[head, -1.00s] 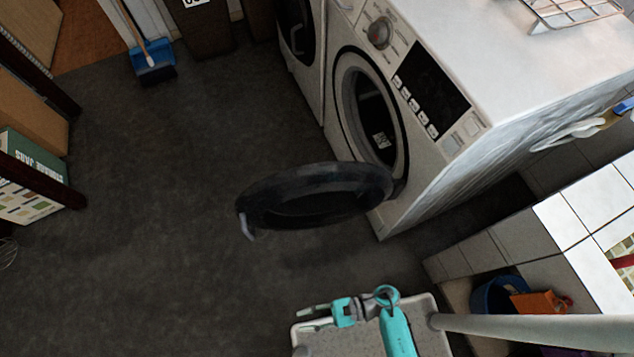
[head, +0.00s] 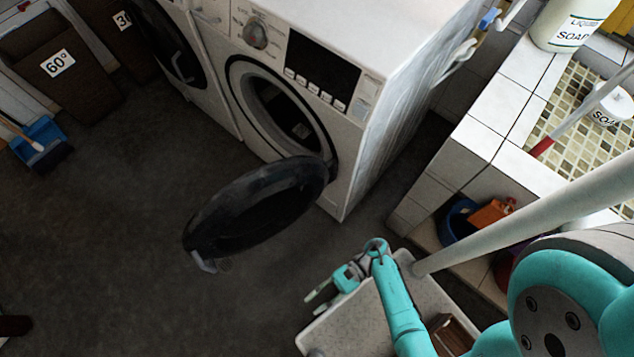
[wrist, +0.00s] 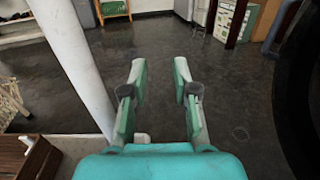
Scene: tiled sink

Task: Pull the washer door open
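The white washer (head: 350,110) stands in the upper middle of the head view. Its round dark door (head: 255,208) is swung wide open, away from the drum opening (head: 285,112), with a light handle (head: 205,262) at its far edge. My gripper (head: 314,300) is below and to the right of the door, apart from it and touching nothing. In the wrist view my gripper (wrist: 162,70) has its two fingers spread with only floor between them. A dark curved shape (wrist: 298,100) at the right edge of the wrist view looks like part of the door.
A second machine (head: 178,50) adjoins the washer on the left. A tiled sink counter (head: 500,115) with a soap container (head: 570,22) is at right. Dark bins (head: 65,75) and a blue dustpan (head: 40,140) are at upper left. The floor (head: 110,230) left of the door is clear.

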